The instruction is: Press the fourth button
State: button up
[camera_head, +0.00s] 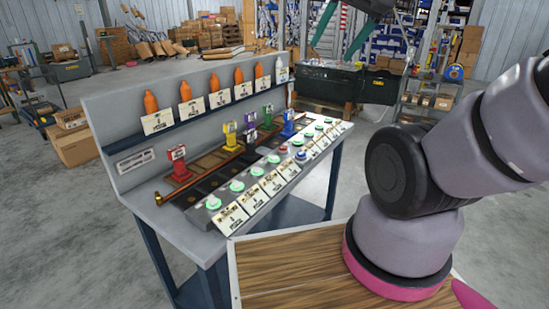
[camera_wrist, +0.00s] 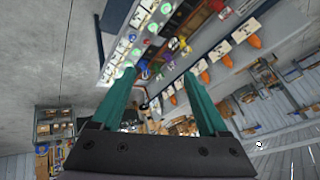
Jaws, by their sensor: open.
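A row of round, green-lit buttons runs along the sloped front panel (camera_head: 225,214) of the grey workbench. Counting from the near left end, the fourth button (camera_head: 273,159) is green and uncovered. Each button has a white label card beside it. The row also shows, turned, in the wrist view, where a green button (camera_wrist: 136,52) lies beyond the fingers. My gripper (camera_head: 335,50) is at the top of the head view, above and beyond the bench, touching nothing. In the wrist view its two teal fingers (camera_wrist: 158,74) are apart with nothing held between them.
Colored valve-like pieces, such as a red one (camera_head: 178,163), stand behind the buttons. Orange bottles (camera_head: 186,90) line the back shelf. A brass-ended rod (camera_head: 215,167) lies between. A wooden surface (camera_head: 300,270) is in front. Space above the panel is clear.

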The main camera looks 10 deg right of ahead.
grip_shut()
dwell(1.4)
